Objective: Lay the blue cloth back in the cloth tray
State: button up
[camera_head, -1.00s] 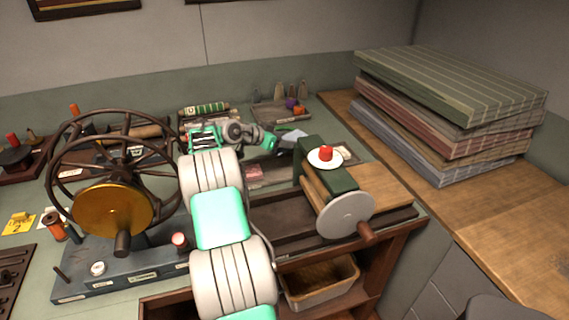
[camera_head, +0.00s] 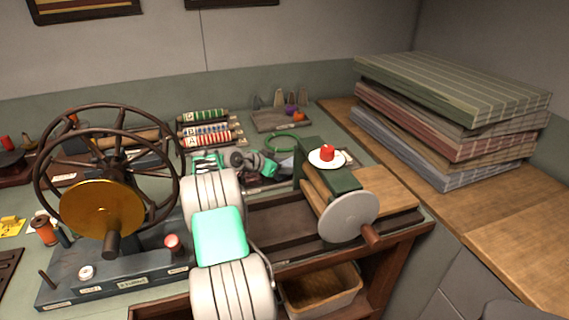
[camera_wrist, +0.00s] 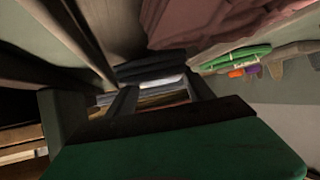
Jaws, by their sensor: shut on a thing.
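My gripper (camera_head: 272,168) reaches over the bench just left of a dark green block (camera_head: 318,165); its fingertips are mostly hidden in the head view. In the wrist view it is shut on a dark blue folded piece (camera_wrist: 150,68), which I take to be the blue cloth. The cloth is hard to make out in the head view. A mauve-pink cloth (camera_wrist: 205,20) shows at the top of the wrist view. I cannot clearly make out which surface is the cloth tray.
The green block (camera_wrist: 185,150) fills the bottom of the wrist view, close to my gripper. A white dish with a red knob (camera_head: 327,154) sits on top of it. A green cord loop (camera_head: 284,143) lies behind. A spoked wheel (camera_head: 108,160) stands at left, stacked striped cloths (camera_head: 450,120) at right.

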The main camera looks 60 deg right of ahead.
jog(key=shift+f+b, duration=0.5)
jog(key=shift+f, duration=0.1)
jog(key=o, duration=1.6)
